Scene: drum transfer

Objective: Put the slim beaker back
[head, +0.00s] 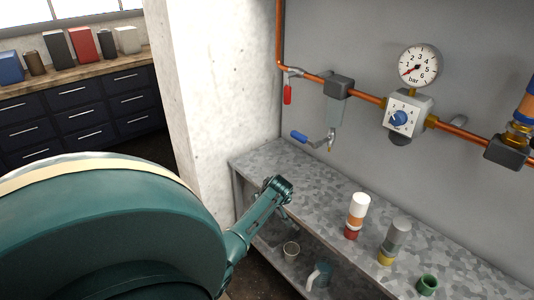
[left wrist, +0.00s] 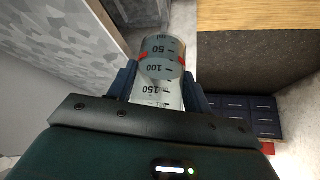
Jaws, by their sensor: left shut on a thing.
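In the left wrist view my left gripper (left wrist: 160,74) is shut on the slim beaker (left wrist: 162,52). The beaker is a clear cylinder with dark ml marks and red patches at its sides, held between the two blue-grey fingers. In the head view the end of my left arm (head: 277,190) is over the left end of the grey metal bench (head: 325,198). The beaker cannot be made out in the head view. My right gripper is not in view.
Copper pipe (head: 460,129) and a gauge (head: 418,65) are above.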

